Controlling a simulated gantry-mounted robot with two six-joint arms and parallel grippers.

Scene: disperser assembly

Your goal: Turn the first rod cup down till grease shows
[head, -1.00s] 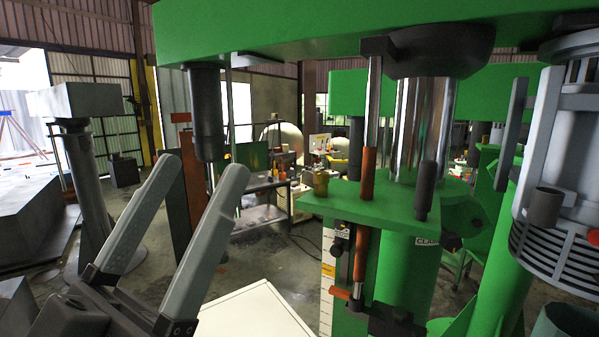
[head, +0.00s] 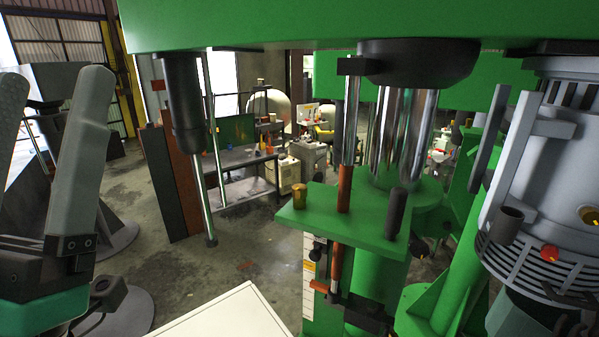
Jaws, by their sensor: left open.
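A small brass-coloured cup (head: 300,196) stands upright on the left part of the green plate (head: 345,222). It looks like the rod cup. No grease can be made out around it at this size. My right gripper is not in view.
A thick chrome column (head: 402,125) rises behind the plate, and a dark knob-like handle (head: 396,212) stands on its right. A grey motor (head: 530,160) fills the right side. A hanging dark cylinder (head: 182,100) and a white panel (head: 230,312) lie between gripper and plate.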

